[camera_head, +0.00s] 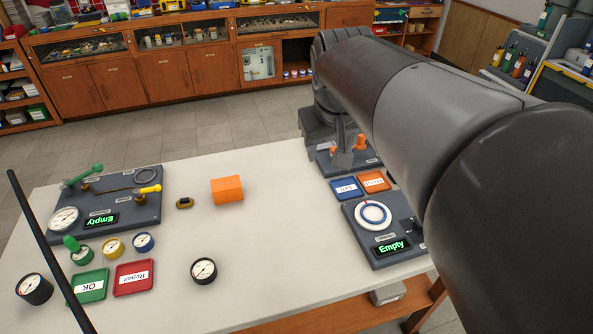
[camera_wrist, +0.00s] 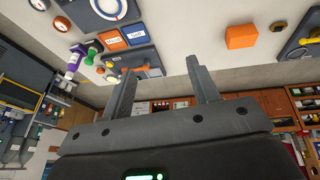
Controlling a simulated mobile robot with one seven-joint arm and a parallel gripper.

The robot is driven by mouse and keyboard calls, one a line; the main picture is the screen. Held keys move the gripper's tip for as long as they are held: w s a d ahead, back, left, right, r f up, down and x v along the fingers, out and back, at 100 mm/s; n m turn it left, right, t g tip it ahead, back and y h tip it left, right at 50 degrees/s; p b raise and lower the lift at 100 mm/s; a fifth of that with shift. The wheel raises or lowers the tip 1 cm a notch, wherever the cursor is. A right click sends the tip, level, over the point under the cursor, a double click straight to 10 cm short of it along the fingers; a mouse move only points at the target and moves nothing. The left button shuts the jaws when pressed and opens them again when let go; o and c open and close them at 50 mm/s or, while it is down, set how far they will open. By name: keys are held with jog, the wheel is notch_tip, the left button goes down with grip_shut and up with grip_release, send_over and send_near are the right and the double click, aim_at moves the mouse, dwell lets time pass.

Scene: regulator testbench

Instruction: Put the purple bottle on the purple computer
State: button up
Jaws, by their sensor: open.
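My gripper (camera_wrist: 160,65) is open, with two grey fingers apart and nothing between them in the wrist view. In the head view it is mostly hidden behind my arm, above the far right part of the white table. A purple bottle-like object (camera_wrist: 74,57) with a pale end shows at the left in the wrist view, beside a green one, away from the fingers. My arm hides that spot in the head view. I cannot make out a purple computer in either view.
The white table (camera_head: 270,270) has an orange block (camera_head: 227,190), a black gauge (camera_head: 204,270) and a left testbench board (camera_head: 130,210). Blue (camera_head: 347,188) and orange trays and a board with a white ring (camera_head: 373,215) lie at right. The table's middle is largely clear.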

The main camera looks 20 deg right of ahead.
jog(key=s+a+f, duration=0.2)
jog(key=s+f, duration=0.1)
jog(key=s, duration=0.2)
jog(key=s+a+f+t+y, duration=0.1)
jog(key=s+a+f, duration=0.2)
jog(key=s, duration=0.2)
jog(key=shift+a+t, duration=0.3)
dwell(0.6)
